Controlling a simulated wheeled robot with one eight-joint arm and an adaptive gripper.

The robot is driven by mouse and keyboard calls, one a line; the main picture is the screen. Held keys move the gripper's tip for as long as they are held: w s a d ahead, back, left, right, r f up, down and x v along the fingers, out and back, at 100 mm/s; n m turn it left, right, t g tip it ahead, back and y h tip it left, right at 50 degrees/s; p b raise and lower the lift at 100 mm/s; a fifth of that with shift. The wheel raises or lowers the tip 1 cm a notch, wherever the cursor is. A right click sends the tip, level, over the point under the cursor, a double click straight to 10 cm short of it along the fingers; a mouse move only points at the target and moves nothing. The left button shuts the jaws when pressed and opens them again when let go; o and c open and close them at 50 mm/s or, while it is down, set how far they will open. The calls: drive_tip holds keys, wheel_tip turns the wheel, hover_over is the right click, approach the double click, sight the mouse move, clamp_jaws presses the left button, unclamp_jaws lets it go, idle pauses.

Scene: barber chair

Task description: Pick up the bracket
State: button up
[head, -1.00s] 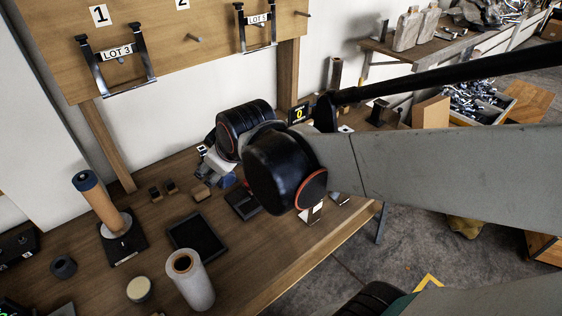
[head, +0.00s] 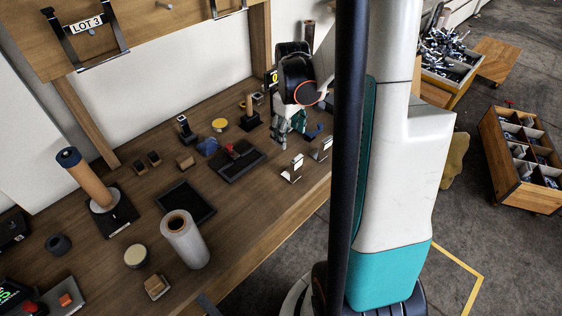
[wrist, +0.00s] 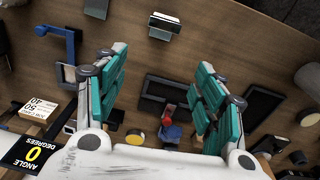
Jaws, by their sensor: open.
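Two small L-shaped shiny metal pieces stand on the table near its front edge; I take them as brackets. The nearer bracket (head: 292,169) is apart from my gripper (head: 289,130), in front of and below it. The farther bracket (head: 321,149) stands to the right of it. In the wrist view one bracket (wrist: 165,25) shows at the top, beyond the fingertips and roughly between their lines. The other is at the top left (wrist: 97,7), cut by the frame edge. My gripper (wrist: 158,65) has its teal fingers wide apart with nothing held.
A black tray with a red piece (head: 240,162) lies left of the brackets. A blue L-shaped piece (wrist: 70,42) stands beside the left finger in the wrist view. A white roll (head: 186,240) and a flat black tray (head: 185,204) are farther left. Bare tabletop surrounds the nearer bracket.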

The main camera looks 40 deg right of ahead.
sight(296, 168)
drive_tip(key=shift+g, duration=0.3)
drive_tip(key=shift+s+d+f+b, duration=0.15)
drive_tip(key=shift+s+f+b, duration=0.5)
drive_tip(key=shift+f, duration=1.85)
drive_tip(key=shift+s+d+f+b, duration=0.25)
drive_tip(key=shift+f+b, duration=0.75)
drive_tip(key=shift+f, duration=1.55)
drive_tip(key=shift+s+d+f+b, duration=0.1)
drive_tip(key=shift+s+f+b, duration=0.55)
drive_tip(key=shift+f, duration=1.85)
drive_tip(key=shift+w, duration=0.15)
drive_tip(key=c, duration=1.4)
